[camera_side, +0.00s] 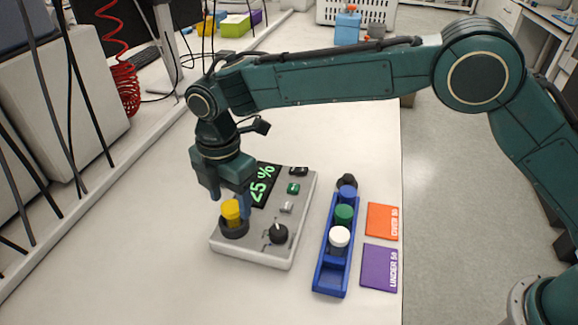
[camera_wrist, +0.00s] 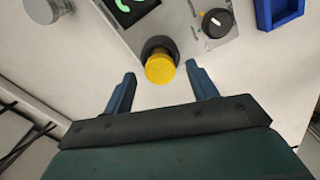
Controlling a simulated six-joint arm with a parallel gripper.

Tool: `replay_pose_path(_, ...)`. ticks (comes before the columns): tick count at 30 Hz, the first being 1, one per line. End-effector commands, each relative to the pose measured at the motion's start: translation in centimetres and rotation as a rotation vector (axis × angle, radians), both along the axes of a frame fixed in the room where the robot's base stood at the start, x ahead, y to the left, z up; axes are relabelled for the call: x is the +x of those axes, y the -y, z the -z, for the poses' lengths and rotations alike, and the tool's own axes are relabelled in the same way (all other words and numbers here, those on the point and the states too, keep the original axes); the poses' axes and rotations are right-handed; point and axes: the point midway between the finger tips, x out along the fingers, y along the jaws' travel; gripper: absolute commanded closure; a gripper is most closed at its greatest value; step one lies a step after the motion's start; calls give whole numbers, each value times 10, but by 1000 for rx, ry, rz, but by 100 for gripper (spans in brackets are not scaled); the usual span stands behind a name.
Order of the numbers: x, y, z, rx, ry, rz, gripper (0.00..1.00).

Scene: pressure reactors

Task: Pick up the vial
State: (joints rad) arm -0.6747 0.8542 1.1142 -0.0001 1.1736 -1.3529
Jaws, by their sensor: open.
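A vial with a yellow cap (camera_side: 231,210) stands upright in the dark round socket (camera_side: 234,229) at the front left of the grey reactor box. Its body below the cap is mostly hidden. My gripper (camera_side: 236,222) is above the box and points down, its fingers close around the yellow cap in the side view. In the wrist view the open fingers (camera_wrist: 161,73) lie to either side of the yellow cap (camera_wrist: 160,69), near the fingertip line, with gaps on both sides. I cannot tell any contact, and nothing is held.
The box's display (camera_side: 264,184) reads 25 %. A black knob (camera_side: 279,234) and small switches sit to its right. A blue rack (camera_side: 330,279) holds vials with blue, green and white caps. Orange (camera_side: 382,221) and purple (camera_side: 379,267) cards lie beside it. The front table is clear.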

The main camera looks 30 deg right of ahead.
Motion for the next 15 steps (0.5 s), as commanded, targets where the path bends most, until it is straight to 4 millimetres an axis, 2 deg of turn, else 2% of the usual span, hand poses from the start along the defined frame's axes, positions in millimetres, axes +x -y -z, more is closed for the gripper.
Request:
replay_pose_path(6, -1, 0, 24, -1, 0, 0, 42)
replay_pose_path(15, -1, 0, 28, -1, 0, -1, 42)
